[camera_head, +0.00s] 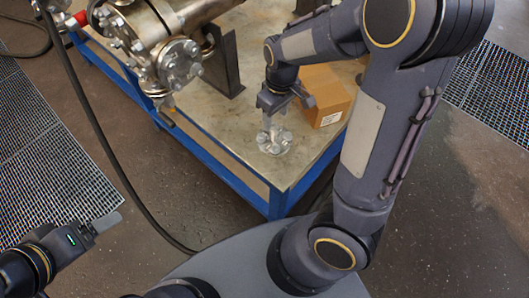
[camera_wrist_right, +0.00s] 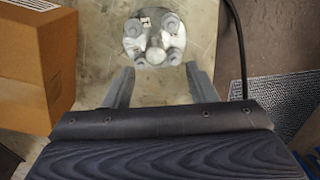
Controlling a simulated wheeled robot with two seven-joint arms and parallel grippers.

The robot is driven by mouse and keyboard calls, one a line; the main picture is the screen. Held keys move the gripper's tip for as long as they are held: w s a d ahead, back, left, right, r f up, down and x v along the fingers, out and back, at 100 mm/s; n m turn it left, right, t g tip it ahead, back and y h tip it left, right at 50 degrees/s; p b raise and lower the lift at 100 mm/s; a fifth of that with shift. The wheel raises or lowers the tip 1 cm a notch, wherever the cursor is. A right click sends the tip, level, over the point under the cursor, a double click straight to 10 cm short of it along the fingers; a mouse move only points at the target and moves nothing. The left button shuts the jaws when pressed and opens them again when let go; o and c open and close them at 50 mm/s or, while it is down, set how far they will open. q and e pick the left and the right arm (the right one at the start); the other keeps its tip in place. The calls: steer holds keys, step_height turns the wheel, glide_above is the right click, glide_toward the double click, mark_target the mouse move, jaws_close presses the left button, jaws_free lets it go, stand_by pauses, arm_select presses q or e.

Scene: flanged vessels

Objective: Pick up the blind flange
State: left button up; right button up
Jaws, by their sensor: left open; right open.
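The blind flange (camera_head: 274,141) is a round grey metal disc with several bolts and a raised middle knob. It lies flat on the metal table top near its front corner. In the right wrist view the blind flange (camera_wrist_right: 153,38) sits just beyond my fingertips. My right gripper (camera_head: 284,101) is above it, pointing down, with its fingers apart. In the right wrist view my right gripper (camera_wrist_right: 160,82) is open, with nothing between its fingers. My left gripper (camera_head: 103,222) is at the lower left, away from the table, open and empty; its fingers overlap in this view.
A cardboard box (camera_head: 322,97) stands on the table (camera_head: 230,121) close to the flange; it also shows in the right wrist view (camera_wrist_right: 35,60). A flanged metal vessel (camera_head: 160,35) occupies the back left of the table. A dark cable (camera_head: 108,150) hangs at the left.

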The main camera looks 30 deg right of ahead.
mark_target(275, 127)
steer(key=f, duration=0.1)
steer(key=w+f, duration=0.1)
steer(key=shift+f+n+h+b, duration=0.3)
steer(key=f+b, duration=0.1)
steer(key=f, duration=0.2)
steer(key=f+b, duration=0.1)
steer(key=f, duration=0.3)
steer(key=shift+s+d+f, duration=0.1)
steer(key=shift+s+f, duration=0.05)
steer(key=shift+s, duration=0.05)
arm_select(q)
step_height(275, 127, down, 4)
steer(key=shift+s+a+r, duration=0.1)
steer(key=shift+s+a, duration=0.05)
arm_select(e)
jaws_close()
